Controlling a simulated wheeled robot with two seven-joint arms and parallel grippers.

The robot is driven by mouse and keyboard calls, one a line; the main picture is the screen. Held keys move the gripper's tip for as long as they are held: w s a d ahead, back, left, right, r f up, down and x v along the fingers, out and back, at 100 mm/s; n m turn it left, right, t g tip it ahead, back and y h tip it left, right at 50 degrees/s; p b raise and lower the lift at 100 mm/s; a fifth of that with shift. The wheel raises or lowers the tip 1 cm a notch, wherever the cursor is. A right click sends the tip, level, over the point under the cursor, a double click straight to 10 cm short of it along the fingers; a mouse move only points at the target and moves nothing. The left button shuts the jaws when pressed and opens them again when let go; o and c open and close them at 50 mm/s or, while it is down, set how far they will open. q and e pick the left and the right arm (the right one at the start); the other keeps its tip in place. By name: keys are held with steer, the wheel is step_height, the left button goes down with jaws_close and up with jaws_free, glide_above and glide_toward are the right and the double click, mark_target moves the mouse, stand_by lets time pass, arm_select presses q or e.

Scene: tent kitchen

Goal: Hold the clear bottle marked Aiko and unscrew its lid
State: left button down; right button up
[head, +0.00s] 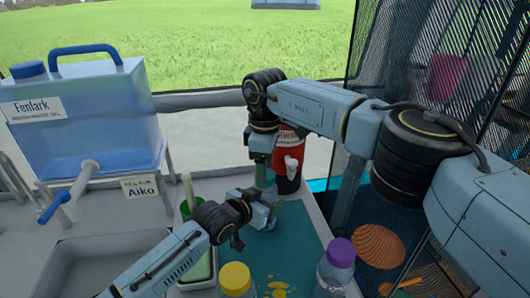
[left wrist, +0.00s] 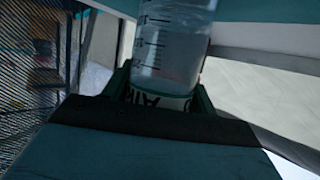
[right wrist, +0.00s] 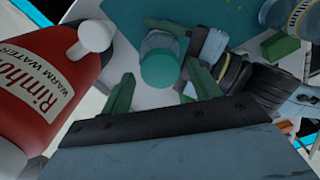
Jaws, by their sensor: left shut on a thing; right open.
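The clear bottle marked Aiko (left wrist: 172,45) has measuring marks and a white label, partly hidden by my fingers. My left gripper (left wrist: 160,95) is shut on it around the label. In the right wrist view its round teal lid (right wrist: 160,68) faces the camera, and the clear body shows behind it. My right gripper (right wrist: 162,88) is open, its green fingers on either side of the lid with gaps showing. In the head view my right gripper (head: 264,178) points down just above my left gripper (head: 250,203); the bottle is mostly hidden there.
A red Rimho flask (head: 289,165) stands close behind my right gripper. Bottles with a yellow lid (head: 235,279) and a purple lid (head: 341,252) stand at the front. A blue Fenlark water tank (head: 90,120) is at left, with an Aiko sign (head: 140,187) below it.

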steer(key=shift+f, duration=0.55)
